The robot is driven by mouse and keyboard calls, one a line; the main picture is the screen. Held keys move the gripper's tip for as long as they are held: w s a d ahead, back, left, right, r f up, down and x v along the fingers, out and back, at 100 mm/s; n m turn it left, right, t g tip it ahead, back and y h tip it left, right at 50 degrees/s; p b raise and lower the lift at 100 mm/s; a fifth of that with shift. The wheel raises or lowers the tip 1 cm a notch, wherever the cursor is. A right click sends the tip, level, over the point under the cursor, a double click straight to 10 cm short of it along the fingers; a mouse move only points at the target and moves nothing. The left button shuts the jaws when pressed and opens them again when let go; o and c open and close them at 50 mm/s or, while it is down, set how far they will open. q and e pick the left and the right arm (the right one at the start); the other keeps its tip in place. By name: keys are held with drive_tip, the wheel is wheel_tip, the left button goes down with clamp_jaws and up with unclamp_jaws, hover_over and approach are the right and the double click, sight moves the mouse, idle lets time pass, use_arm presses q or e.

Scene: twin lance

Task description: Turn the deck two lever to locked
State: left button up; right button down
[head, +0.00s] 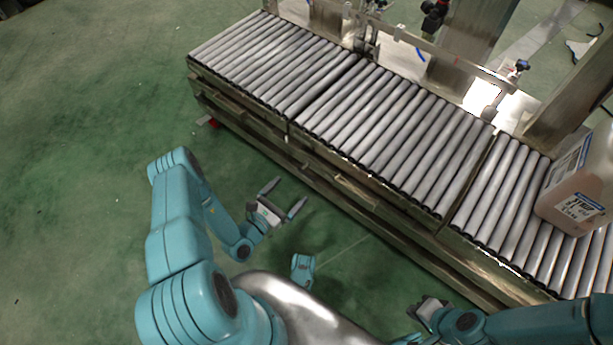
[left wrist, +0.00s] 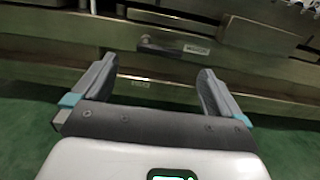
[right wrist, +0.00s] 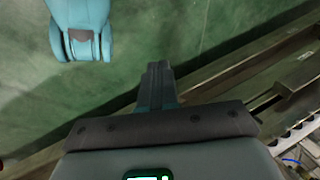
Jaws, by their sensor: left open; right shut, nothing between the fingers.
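My left gripper (head: 287,195) is open and empty, in front of the conveyor's near side and apart from it. In the left wrist view its two fingers (left wrist: 157,68) frame the conveyor's side rail. A small dark handle-like part (left wrist: 146,43) sits on that rail beside a pale plate (left wrist: 196,49). It may be a lever, but I cannot read any label or tell its setting or which deck it belongs to. My right gripper (right wrist: 158,68) is shut and empty, pointing over the green floor. In the head view it is low at the right (head: 428,308), near the conveyor's side.
A roller conveyor (head: 390,125) in several sections runs diagonally across the view. A jug with a label (head: 580,185) stands on its right section. Metal posts and a rail (head: 455,65) stand behind. The green floor (head: 90,150) at the left is clear.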

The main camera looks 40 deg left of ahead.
use_arm(q)
drive_tip(key=w+b, duration=0.1)
drive_tip(key=w, duration=0.5)
drive_tip(key=w+b, duration=0.1)
drive_tip(key=w, duration=0.2)
drive_tip(key=shift+w+d+b, duration=0.15)
drive_tip(key=shift+d+b, duration=0.2)
drive_tip(key=shift+d, duration=0.05)
use_arm(e)
drive_tip(key=shift+t, duration=0.5)
drive_tip(key=f, duration=0.1)
drive_tip(key=w+f, duration=0.2)
drive_tip(key=shift+w+d+f, duration=0.15)
drive_tip(key=shift+w+d, duration=0.1)
use_arm(q)
drive_tip(key=shift+c, duration=0.3)
drive_tip(key=c, duration=0.8)
